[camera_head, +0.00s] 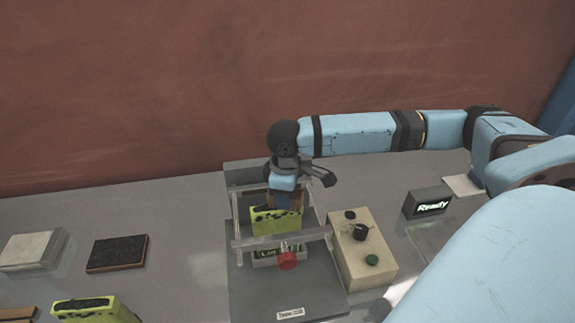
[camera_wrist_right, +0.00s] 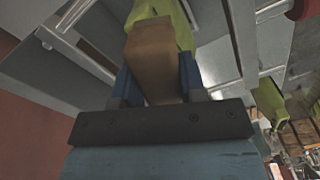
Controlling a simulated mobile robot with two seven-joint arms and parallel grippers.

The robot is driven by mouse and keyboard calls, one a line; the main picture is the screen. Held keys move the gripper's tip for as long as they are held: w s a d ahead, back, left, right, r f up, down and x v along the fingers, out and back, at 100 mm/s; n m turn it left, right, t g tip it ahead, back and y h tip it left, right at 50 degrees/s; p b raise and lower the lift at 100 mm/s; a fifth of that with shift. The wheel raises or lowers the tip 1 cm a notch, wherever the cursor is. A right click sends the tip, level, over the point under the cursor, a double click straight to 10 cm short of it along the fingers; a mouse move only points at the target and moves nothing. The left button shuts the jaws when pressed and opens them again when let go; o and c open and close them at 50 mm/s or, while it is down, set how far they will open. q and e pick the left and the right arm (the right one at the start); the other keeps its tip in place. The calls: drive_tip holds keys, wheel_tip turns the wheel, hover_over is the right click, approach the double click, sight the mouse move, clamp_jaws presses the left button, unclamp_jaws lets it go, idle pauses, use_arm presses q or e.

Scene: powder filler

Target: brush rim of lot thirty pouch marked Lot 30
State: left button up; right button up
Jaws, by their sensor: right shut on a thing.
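The yellow-green pouch (camera_head: 270,223) stands upright inside a clear frame in the middle, above a label (camera_head: 268,254) that reads "Lot" with the rest hidden. My right gripper (camera_head: 284,201) is directly above the pouch's top rim. It is shut on a brown wooden block-shaped brush (camera_wrist_right: 152,62), held between its blue fingers. In the right wrist view the brush end meets or overlaps the pouch (camera_wrist_right: 181,22); I cannot tell whether they touch. The brush's bristles are hidden. My left gripper is not in view.
A beige control box (camera_head: 362,262) with knobs stands right of the frame. A "Ready" display (camera_head: 428,202) is farther right. A red knob (camera_head: 288,261) is at the frame's front. A second green pouch (camera_head: 112,312), a black pad (camera_head: 117,254) and a pale block (camera_head: 33,251) lie left.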

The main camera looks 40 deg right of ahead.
sight(268, 204)
drive_tip(key=shift+w+a, duration=0.1)
drive_tip(key=shift+w+a, duration=0.55)
drive_tip(key=shift+a, duration=0.3)
drive_tip(key=shift+w+a, duration=0.25)
drive_tip(key=shift+a, duration=0.25)
drive_tip(key=shift+w+a, duration=0.25)
drive_tip(key=shift+a, duration=0.2)
drive_tip(key=shift+w+a, duration=0.65)
drive_tip(key=shift+a, duration=0.3)
idle(0.3)
drive_tip(key=shift+s+d, duration=0.65)
drive_tip(key=shift+d, duration=0.3)
drive_tip(key=shift+d+f, duration=0.1)
